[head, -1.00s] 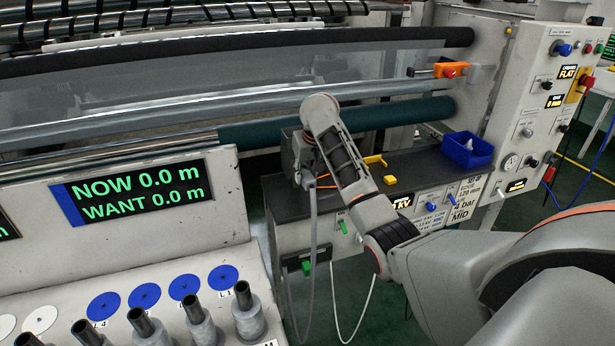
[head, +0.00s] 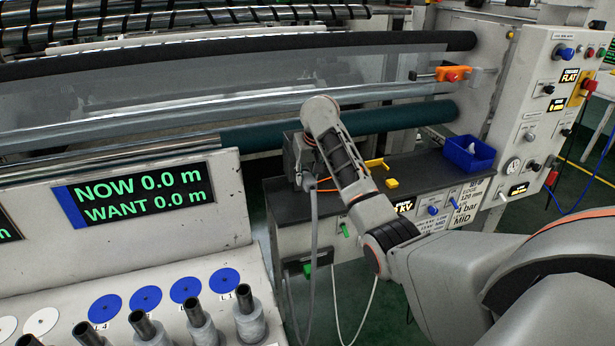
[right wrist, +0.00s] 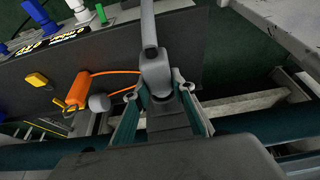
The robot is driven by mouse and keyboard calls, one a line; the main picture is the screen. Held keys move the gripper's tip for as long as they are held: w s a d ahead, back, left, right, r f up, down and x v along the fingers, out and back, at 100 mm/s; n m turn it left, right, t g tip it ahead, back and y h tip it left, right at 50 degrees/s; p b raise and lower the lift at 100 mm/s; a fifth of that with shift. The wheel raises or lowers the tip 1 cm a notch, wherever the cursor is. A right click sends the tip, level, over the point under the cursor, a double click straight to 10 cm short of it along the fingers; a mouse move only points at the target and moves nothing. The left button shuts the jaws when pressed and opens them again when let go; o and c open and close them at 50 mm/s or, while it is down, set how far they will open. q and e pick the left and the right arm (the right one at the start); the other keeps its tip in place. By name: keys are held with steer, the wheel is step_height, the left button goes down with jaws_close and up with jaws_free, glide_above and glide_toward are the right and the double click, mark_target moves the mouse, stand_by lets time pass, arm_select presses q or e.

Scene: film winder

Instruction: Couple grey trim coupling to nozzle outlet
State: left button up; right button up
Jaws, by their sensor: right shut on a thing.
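My right gripper (right wrist: 163,90) is shut on a grey coupling (right wrist: 155,70) in the right wrist view. A grey hose (right wrist: 148,22) runs from the coupling toward the top of that view. In the head view my right gripper (head: 297,168) is at the left end of the dark-topped bench, partly hidden by my arm. The grey hose (head: 312,240) hangs down in front of the bench there. I cannot make out the nozzle outlet in either view, or whether the coupling touches it. My left gripper is not in view.
The bench top (head: 425,172) holds a blue bin (head: 469,154) and a small yellow block (head: 392,183). An orange-bodied tool (right wrist: 79,90) with an orange cable lies beside my gripper. A teal roller (head: 390,120) runs behind. A control console (head: 110,250) stands at front left.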

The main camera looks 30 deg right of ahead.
steer(key=shift+w+d, duration=0.1)
steer(key=shift+w, duration=0.2)
steer(key=o, duration=1.2)
steer(key=v, duration=1.1)
steer(key=shift+s+r, duration=0.3)
steer(key=shift+r, duration=0.15)
